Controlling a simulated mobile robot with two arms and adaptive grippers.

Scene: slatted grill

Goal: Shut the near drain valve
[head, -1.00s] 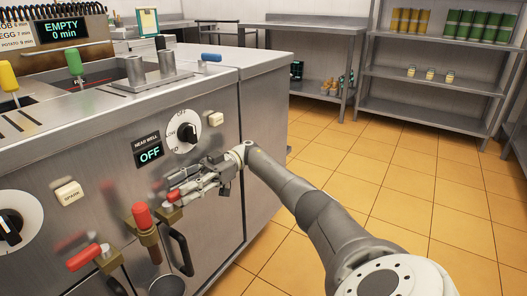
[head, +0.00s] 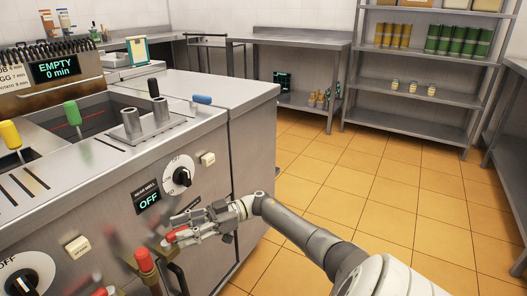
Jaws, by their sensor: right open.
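On the front panel of the steel cooker (head: 200,260), several red-handled valves show low down. One red handle (head: 177,234) lies sideways at the fingers of my right gripper (head: 172,230). The gripper is open, with its fingers pointing left; I cannot tell whether they touch the handle. A second red handle (head: 144,260) stands upright on a brass body, left of and below the gripper. A third red handle (head: 102,292) is cut off by the bottom edge. I cannot tell for sure which is the near drain valve. My left gripper is not in view.
A display reading OFF (head: 148,200) and a round dial (head: 180,178) sit above the gripper. Another dial (head: 20,285) is at lower left. Steel shelves (head: 420,80) stand behind. The tiled floor (head: 370,190) to the right is clear.

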